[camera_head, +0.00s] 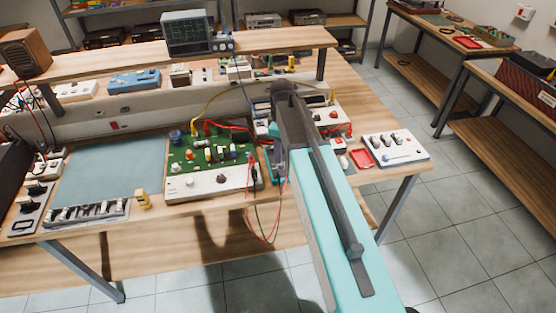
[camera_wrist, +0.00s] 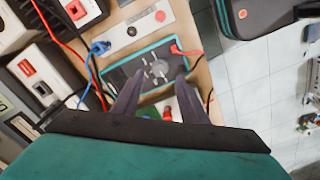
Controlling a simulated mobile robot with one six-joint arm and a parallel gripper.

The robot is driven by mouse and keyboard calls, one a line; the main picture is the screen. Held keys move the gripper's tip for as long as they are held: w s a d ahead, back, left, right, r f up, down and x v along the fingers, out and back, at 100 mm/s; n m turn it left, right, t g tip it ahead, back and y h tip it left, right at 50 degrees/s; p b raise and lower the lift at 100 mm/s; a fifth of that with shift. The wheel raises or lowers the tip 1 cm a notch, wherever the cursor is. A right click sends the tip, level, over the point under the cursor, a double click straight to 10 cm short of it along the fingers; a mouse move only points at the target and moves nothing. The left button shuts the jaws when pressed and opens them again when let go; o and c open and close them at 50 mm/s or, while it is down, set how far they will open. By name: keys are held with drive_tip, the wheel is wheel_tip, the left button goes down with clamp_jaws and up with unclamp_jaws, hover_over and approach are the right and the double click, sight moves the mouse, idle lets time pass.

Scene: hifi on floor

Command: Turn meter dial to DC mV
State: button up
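The meter (camera_wrist: 120,77) shows in the wrist view as a dark-faced device with a teal edge, lying on the wooden bench. Its round grey dial (camera_wrist: 160,68) is on the face, with marks around it too small to read. My gripper (camera_wrist: 160,78) is open, its two dark fingers on either side of the dial in this view. I cannot tell whether the fingertips touch the dial. In the head view my arm hides most of the meter and the fingertips.
A green circuit board (camera_head: 208,155) stands left of my arm, with red leads running near it. A grey panel (camera_wrist: 140,30) lies beside the meter. Tiled floor is open at right.

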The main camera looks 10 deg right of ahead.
sight(281, 165)
drive_tip(key=shift+f+p, duration=0.75)
drive_tip(key=shift+f, duration=1.95)
